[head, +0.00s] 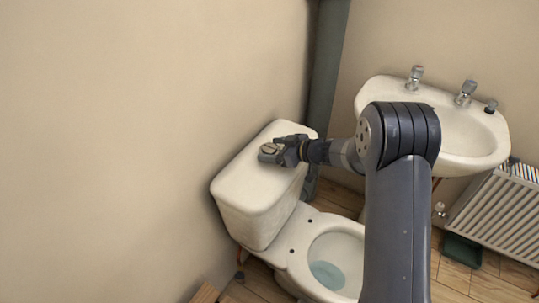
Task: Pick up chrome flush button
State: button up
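The chrome flush button (269,149) shows as a small round metallic disc over the lid of the toilet cistern (240,185). My gripper (279,153) reaches in from the right, and its dark fingers are right at the button, overlapping its right side in the picture. The view is too small to tell whether the fingers are closed on the button or only beside it. I also cannot tell whether the button rests on the lid or is just above it.
The toilet bowl (336,252) stands open in front of the cistern. A washbasin (465,130) with taps is on the right wall, with a radiator (497,212) below. A grey pipe (327,70) runs down the corner.

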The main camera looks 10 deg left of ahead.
jog(key=c, duration=0.8)
jog(key=shift+c, duration=0.2)
